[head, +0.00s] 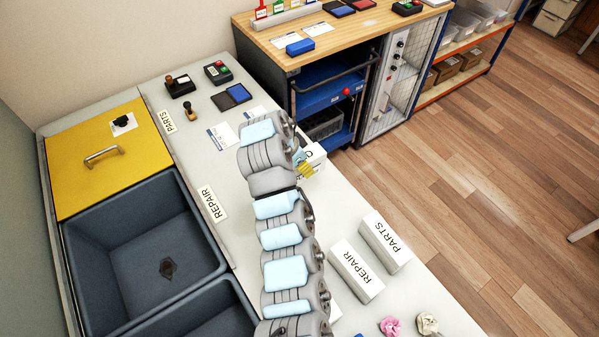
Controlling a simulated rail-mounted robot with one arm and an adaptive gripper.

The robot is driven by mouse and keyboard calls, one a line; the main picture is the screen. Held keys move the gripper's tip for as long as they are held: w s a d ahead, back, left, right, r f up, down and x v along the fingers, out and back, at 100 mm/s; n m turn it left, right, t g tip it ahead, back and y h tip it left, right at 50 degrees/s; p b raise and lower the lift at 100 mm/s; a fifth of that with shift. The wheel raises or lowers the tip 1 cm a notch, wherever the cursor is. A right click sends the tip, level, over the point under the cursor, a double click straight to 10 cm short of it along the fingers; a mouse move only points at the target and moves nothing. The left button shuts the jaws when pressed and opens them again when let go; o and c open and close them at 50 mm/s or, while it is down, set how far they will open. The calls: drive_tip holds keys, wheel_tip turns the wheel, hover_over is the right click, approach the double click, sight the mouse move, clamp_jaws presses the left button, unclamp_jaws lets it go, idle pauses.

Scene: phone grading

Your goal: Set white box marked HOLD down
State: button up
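A white box (316,156) with part of a dark letter showing is at the far end of my arm, in the middle of the long grey counter (345,200). Most of its label is hidden, so I cannot read HOLD on it. My gripper (305,169) is beside or over this box, largely covered by my own arm. Only a small yellow part shows clearly there. I cannot see whether the fingers close on the box, or whether the box touches the counter.
White boxes marked REPAIR (356,271) and PARTS (386,241) lie on the counter at right. Flat REPAIR (212,203) and PARTS (167,121) labels are at left, beside dark bins (145,245) and a yellow lid (75,170). Stamps (181,86) and crumpled paper (428,323) sit near the ends.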

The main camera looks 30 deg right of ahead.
drive_tip(key=shift+w+d+f+b, duration=0.15)
drive_tip(key=shift+w+d+f, duration=0.15)
drive_tip(key=shift+w+f, duration=0.45)
drive_tip(key=shift+w+d+f+b, duration=0.1)
drive_tip(key=shift+w+d+f, duration=0.25)
drive_tip(key=shift+f, duration=0.55)
drive_tip(key=shift+w+d+f+b, duration=0.15)
drive_tip(key=shift+w+d+f, duration=0.05)
drive_tip(key=shift+w+f, duration=0.55)
drive_tip(key=shift+f, duration=0.15)
drive_tip(key=shift+w+f, duration=0.1)
drive_tip(key=shift+w, duration=0.05)
drive_tip(key=shift+d+f+b, duration=0.1)
drive_tip(key=shift+f+b, duration=0.3)
drive_tip(key=shift+f, duration=1.15)
drive_tip(key=shift+f, duration=0.1)
drive_tip(key=shift+f, duration=0.1)
drive_tip(key=o, duration=1.2)
